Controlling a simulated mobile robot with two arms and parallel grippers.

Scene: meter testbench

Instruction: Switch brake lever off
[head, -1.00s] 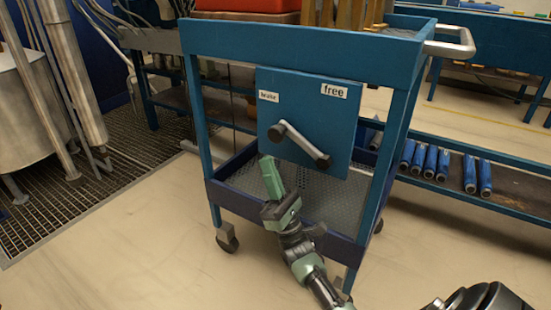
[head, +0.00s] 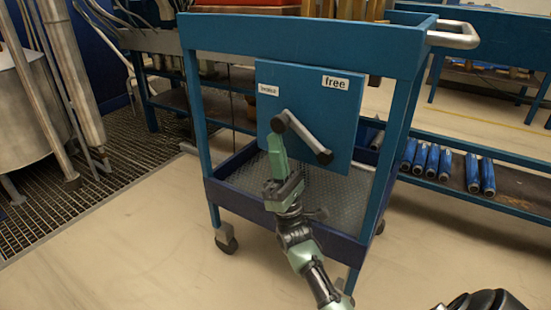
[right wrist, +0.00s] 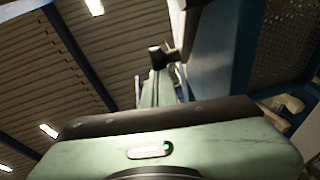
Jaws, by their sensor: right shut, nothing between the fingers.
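The brake lever (head: 303,136) is a grey bar with dark ends on a blue panel (head: 340,112) of the cart. It slants from upper left to lower right. Above it are a "brake" label at left and a "free" label (head: 335,82) at right. My right gripper (head: 276,140) is shut and empty, its green fingers pointing up just below the lever's upper left end; I cannot tell if they touch. In the right wrist view the fingers (right wrist: 158,88) reach up toward the lever's dark end (right wrist: 158,56). My left gripper is not in view.
The blue wheeled cart (head: 300,36) has a metal handle (head: 455,36) at upper right and a mesh lower tray. A shelf with several blue cylinders (head: 472,173) stands at right. Metal tanks and a floor grate (head: 120,150) are at left. The front floor is clear.

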